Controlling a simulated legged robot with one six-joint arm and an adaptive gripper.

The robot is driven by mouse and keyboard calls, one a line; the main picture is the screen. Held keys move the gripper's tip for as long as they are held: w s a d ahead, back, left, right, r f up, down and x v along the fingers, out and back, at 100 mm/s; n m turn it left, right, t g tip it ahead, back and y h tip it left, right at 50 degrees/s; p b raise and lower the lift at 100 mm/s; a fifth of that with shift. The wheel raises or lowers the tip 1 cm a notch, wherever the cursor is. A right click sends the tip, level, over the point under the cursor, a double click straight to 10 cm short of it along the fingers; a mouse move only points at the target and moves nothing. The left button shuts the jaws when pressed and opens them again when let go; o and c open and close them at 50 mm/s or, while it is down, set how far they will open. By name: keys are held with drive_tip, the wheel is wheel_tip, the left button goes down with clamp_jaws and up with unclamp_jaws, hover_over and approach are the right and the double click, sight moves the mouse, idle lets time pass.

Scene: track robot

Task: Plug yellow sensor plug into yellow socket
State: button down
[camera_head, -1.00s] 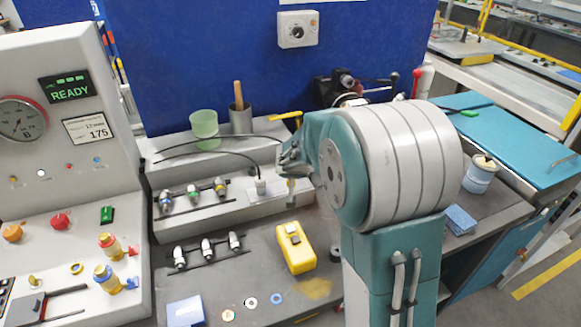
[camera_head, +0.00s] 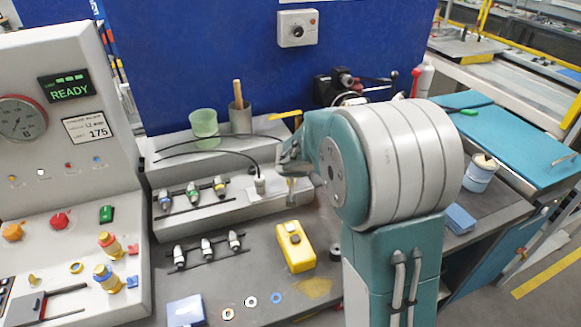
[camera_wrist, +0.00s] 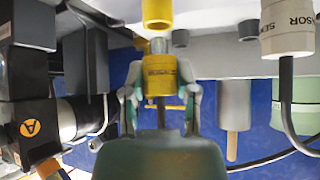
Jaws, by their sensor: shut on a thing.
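In the wrist view my gripper (camera_wrist: 160,92) is shut on the yellow sensor plug (camera_wrist: 159,78), with one finger on each side. The plug has dark lettering, a grey metal tip and a dark cable at its other end. The yellow socket (camera_wrist: 157,11) is at the top of the wrist view, in line with the plug's tip. The tip looks very close to the socket's mouth; I cannot tell if they touch. In the head view my gripper (camera_head: 291,166) is above the grey ledge, and the held plug is hard to make out.
A white sensor plug (camera_wrist: 288,28) with a cable stands right of my gripper in the wrist view; it also shows in the head view (camera_head: 260,185). A green cup (camera_head: 204,125) and a grey cup (camera_head: 240,118) stand behind. A yellow box (camera_head: 295,248) lies in front.

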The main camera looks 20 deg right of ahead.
drive_tip(key=shift+f, duration=1.25)
drive_tip(key=shift+c, duration=1.5)
unclamp_jaws()
drive_tip(key=v, duration=1.2)
drive_tip(key=s+a+r+n+g+y, duration=0.1)
drive_tip(key=s+a+r+n, duration=0.1)
drive_tip(key=s, duration=1)
drive_tip(key=s+a+r+n+g+y, duration=0.1)
drive_tip(key=s+a+r+g+y, duration=0.1)
drive_tip(key=s, duration=1)
drive_tip(key=shift+s+a+r+n, duration=0.4)
drive_tip(key=shift+a+r, duration=0.35)
drive_tip(key=shift+a, duration=0.35)
